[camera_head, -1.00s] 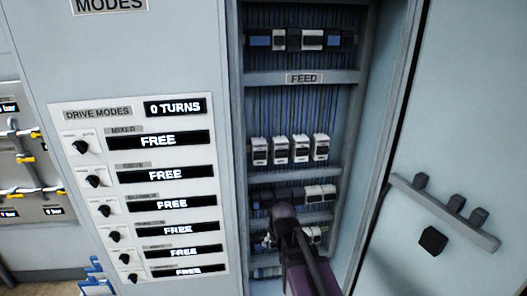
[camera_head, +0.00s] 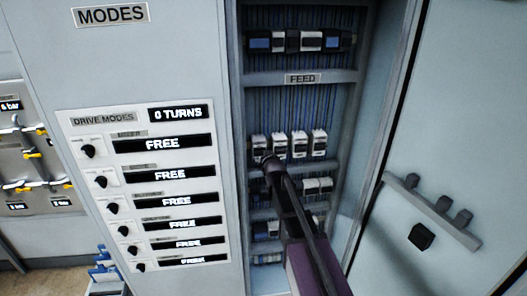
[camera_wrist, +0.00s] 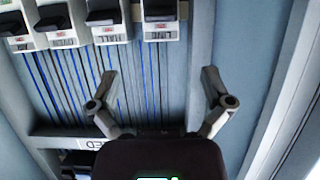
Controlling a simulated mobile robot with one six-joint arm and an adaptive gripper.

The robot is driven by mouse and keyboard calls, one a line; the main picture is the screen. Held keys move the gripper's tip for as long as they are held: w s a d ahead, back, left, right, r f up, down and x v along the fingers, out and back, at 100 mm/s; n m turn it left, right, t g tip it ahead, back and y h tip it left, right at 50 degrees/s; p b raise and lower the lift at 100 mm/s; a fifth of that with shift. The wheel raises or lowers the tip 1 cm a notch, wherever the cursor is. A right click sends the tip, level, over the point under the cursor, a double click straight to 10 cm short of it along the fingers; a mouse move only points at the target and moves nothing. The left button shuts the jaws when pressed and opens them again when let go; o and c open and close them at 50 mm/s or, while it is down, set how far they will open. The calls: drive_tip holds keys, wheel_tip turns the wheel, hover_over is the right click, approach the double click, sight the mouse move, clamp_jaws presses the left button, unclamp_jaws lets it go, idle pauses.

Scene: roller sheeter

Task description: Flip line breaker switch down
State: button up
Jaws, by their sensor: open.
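A row of several white breakers (camera_head: 289,146) with dark switch levers sits in the open cabinet below the FEED plate. The wrist view is turned over and shows the breakers along its top edge, including one at the right end of the row (camera_wrist: 160,20).
The FEED plate (camera_head: 303,78) is on a rail above the breakers. More modules (camera_head: 300,41) sit at the top and others below. The cabinet side walls are close on both sides. An open door (camera_head: 460,130) stands at right, the drive modes panel (camera_head: 145,190) at left.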

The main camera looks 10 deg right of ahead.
sight(261, 152)
drive_tip(key=b+x, duration=0.5)
drive_tip(key=x, duration=0.8)
drive_tip(key=shift+w+f, duration=0.25)
drive_tip(key=shift+w, duration=0.05)
